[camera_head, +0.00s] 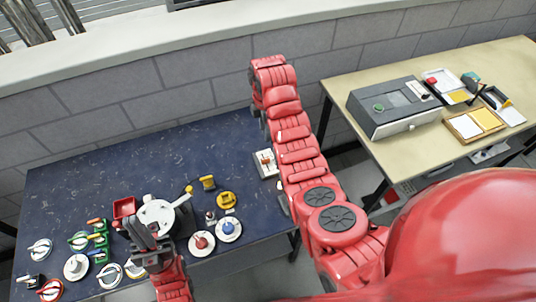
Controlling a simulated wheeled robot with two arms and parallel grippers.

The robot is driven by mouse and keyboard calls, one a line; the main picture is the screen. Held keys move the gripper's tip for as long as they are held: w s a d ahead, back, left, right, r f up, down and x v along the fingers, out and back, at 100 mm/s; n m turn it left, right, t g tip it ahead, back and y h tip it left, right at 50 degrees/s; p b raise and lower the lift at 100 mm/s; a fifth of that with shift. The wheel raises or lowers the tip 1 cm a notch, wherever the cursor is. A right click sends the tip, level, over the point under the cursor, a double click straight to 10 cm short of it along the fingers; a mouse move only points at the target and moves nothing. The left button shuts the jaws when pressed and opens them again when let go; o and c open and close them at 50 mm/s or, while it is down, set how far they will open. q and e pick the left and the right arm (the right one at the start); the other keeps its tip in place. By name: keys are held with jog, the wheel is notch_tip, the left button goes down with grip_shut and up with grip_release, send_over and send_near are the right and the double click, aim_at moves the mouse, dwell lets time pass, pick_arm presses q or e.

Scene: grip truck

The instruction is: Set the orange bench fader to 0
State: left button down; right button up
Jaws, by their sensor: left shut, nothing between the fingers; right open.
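A small pale box with an orange-red part on top (265,163) sits at the right edge of the dark blue bench (110,165). It looks like the orange fader; its scale and exact setting are too small to read. My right arm passes over the bench just right of it and may cover part of it. My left gripper (139,230) is shut and empty, over the bench's front left, beside a white round pot-like object (158,216). It is well left of the fader. My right gripper is hidden behind its own arm.
Several dials and levers crowd the bench's front left, with a red bin (124,207) behind them. A yellow button (227,200), red knob (201,243) and blue knob (228,229) stand nearer the middle. The back of the bench is clear. A tan table (345,92) stands right.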

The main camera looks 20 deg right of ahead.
jog(key=b, duration=0.5)
send_over(266, 158)
notch_tip(266, 158, down, 6)
notch_tip(266, 158, down, 9)
jog(key=p, duration=0.2)
jog(key=shift+s+a+r+p, duration=0.1)
jog(key=shift+r+p, duration=0.1)
jog(key=shift+p, duration=0.15)
jog(key=shift+f, duration=0.95)
grip_shut()
